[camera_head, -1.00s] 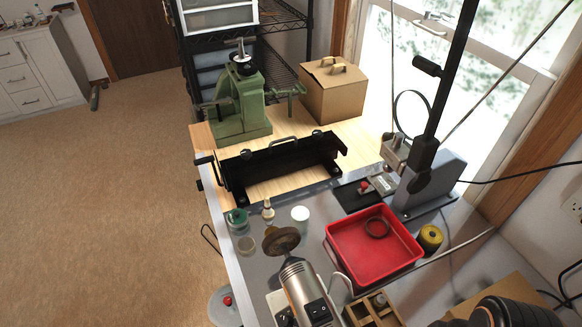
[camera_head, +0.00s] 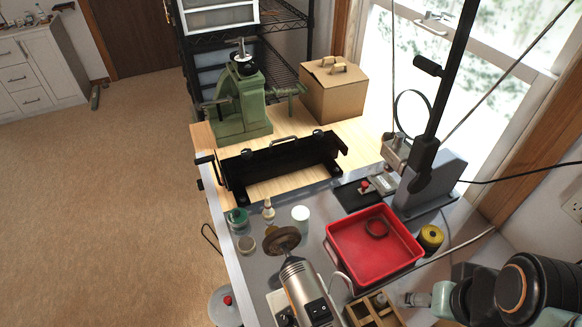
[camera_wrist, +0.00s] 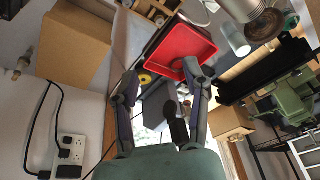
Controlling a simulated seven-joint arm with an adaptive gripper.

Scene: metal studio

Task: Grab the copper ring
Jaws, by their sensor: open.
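The copper ring (camera_head: 376,227) is a thin dark ring lying in the red tray (camera_head: 343,248), near its far side in the head view. The red tray also shows in the wrist view (camera_wrist: 185,38), ahead of my fingers; the ring is not clear there. My gripper (camera_wrist: 161,78) is open in the wrist view, its two dark fingers spread with nothing held between them. In the head view my arm comes in at the lower right, its end to the right of and nearer than the tray, apart from the ring.
A yellow spool (camera_head: 430,238) stands just right of the tray. A polishing motor (camera_head: 303,285) is at its left, and a wooden holder (camera_head: 372,311) is in front. A grey stand with a black post (camera_head: 430,180) rises behind the tray. A cardboard box (camera_head: 333,92) stands farther back.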

